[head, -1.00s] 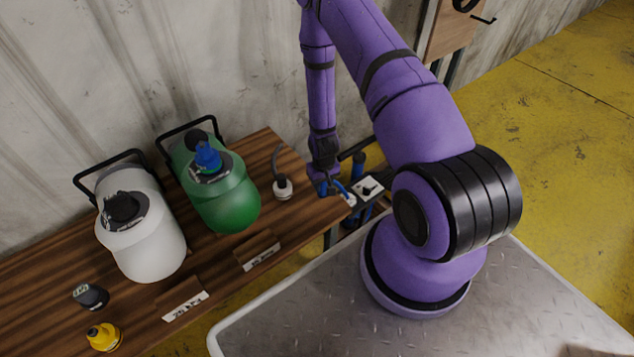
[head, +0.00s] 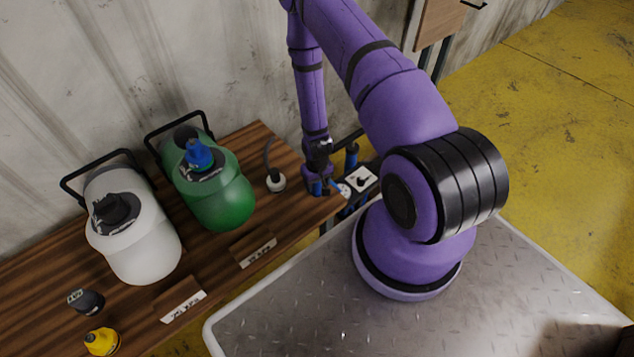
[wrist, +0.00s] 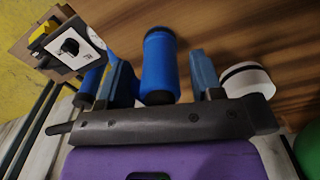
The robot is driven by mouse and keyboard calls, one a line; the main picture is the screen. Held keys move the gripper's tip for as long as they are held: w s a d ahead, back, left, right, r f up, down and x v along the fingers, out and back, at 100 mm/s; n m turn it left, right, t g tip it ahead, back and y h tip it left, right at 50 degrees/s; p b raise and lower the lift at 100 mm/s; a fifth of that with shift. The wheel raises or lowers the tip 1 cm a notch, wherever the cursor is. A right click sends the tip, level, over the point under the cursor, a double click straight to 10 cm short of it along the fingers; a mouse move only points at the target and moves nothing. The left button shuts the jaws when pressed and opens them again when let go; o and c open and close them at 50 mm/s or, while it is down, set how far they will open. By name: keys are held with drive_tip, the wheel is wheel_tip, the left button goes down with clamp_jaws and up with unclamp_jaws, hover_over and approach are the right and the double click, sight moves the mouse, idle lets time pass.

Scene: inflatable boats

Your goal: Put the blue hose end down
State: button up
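The blue hose end (wrist: 160,65) is a blue cylinder with a dark end, seen in the wrist view between my gripper's two blue-grey fingers. My gripper (wrist: 163,78) looks open around it, with a clear gap at the right finger; the gap at the left finger is narrow. Wooden table top shows behind the cylinder. In the head view my gripper (head: 328,187) is at the right end of the wooden table (head: 215,275). There it partly hides the hose end, and I cannot tell whether the hose end touches the table.
A white-capped hose fitting (head: 276,182) stands just left of my gripper. A green tank (head: 222,200) with a blue cap and a white tank (head: 140,250) stand further left. A panel with a black knob (wrist: 72,45) and blue cylinders is close on the other side.

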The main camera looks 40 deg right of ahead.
wheel_tip(320, 180, up, 12)
drive_tip(key=shift+r, duration=0.1)
drive_tip(key=w+a+r+n+t, duration=0.1)
drive_tip(key=a+r, duration=0.2)
drive_tip(key=r, duration=1.4)
drive_tip(key=w+a+r+t, duration=0.1)
drive_tip(key=a+r+t, duration=0.1)
drive_tip(key=r, duration=1.4)
drive_tip(key=s+a+r+t, duration=0.1)
drive_tip(key=s+a+r, duration=0.2)
drive_tip(key=s+r, duration=0.7)
drive_tip(key=s+a+r+n+t, duration=0.1)
drive_tip(key=s+a+r, duration=0.1)
drive_tip(key=s+r, duration=0.8)
drive_tip(key=shift+s+a+n, duration=0.3)
drive_tip(key=shift+a, duration=0.1)
